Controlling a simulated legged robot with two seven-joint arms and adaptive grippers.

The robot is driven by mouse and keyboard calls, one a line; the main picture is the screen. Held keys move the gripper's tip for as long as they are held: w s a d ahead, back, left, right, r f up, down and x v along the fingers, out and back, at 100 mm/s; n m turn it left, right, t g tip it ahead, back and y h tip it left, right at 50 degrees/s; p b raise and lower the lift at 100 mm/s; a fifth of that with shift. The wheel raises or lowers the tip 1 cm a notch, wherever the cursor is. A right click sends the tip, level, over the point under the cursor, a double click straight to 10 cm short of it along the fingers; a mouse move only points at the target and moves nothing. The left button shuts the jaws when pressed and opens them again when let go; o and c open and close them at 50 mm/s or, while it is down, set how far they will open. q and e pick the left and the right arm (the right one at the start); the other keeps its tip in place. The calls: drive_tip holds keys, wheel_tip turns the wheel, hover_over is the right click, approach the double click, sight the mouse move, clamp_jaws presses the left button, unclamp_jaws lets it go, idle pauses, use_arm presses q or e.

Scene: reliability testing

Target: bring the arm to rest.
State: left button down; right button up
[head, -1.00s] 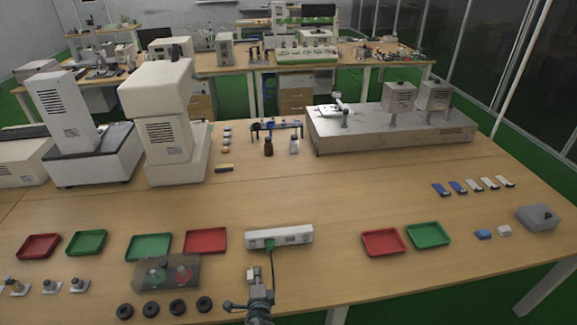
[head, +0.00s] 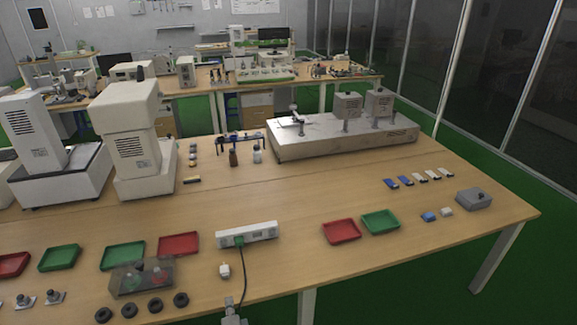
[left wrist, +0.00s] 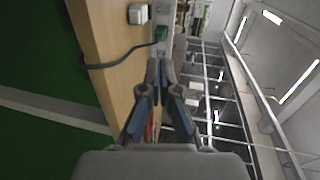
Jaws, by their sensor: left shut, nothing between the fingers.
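My left gripper (head: 232,318) shows only in part at the bottom edge of the head view, at the table's front edge. In the left wrist view its two fingers (left wrist: 160,72) are together, shut with nothing between them. A small white plug-like block (head: 224,270) stands apart from it on the table; it also shows at the top of the left wrist view (left wrist: 138,13). The white power strip (head: 262,231) lies behind, with a green plug (head: 239,240) in it and a dark cable running to the front edge. My right gripper is not in view.
A clear box (head: 128,280) and several black rings (head: 141,308) are left of the gripper. Red (head: 341,231) and green (head: 380,222) trays lie to the right. The table's front edge is close; bare wood lies right of the cable.

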use_arm(q)
drive_tip(key=s+f+n+g+h, duration=0.15)
drive_tip(key=s+f, duration=0.25)
drive_tip(key=f, duration=0.4)
drive_tip(key=s+f+n+g, duration=0.25)
drive_tip(key=s+f, duration=0.25)
drive_tip(key=f, duration=0.3)
drive_tip(key=s+f+n+g+h, duration=0.15)
drive_tip(key=s+f, duration=0.25)
drive_tip(key=f, duration=0.4)
drive_tip(key=s+a+f+n+g, duration=0.1)
drive_tip(key=s+f+n+g, duration=0.1)
drive_tip(key=s+f, duration=0.3)
drive_tip(key=s+a+f+n+g+h+p, duration=0.1)
drive_tip(key=s+f, duration=0.4)
drive_tip(key=s, duration=0.7)
drive_tip(key=s+a+f+n+g, duration=0.1)
drive_tip(key=s+f+n+g, duration=0.3)
drive_tip(key=s, duration=0.5)
drive_tip(key=shift+s+a+f+g, duration=0.2)
drive_tip(key=shift+f+g, duration=0.15)
drive_tip(key=shift+f, duration=0.5)
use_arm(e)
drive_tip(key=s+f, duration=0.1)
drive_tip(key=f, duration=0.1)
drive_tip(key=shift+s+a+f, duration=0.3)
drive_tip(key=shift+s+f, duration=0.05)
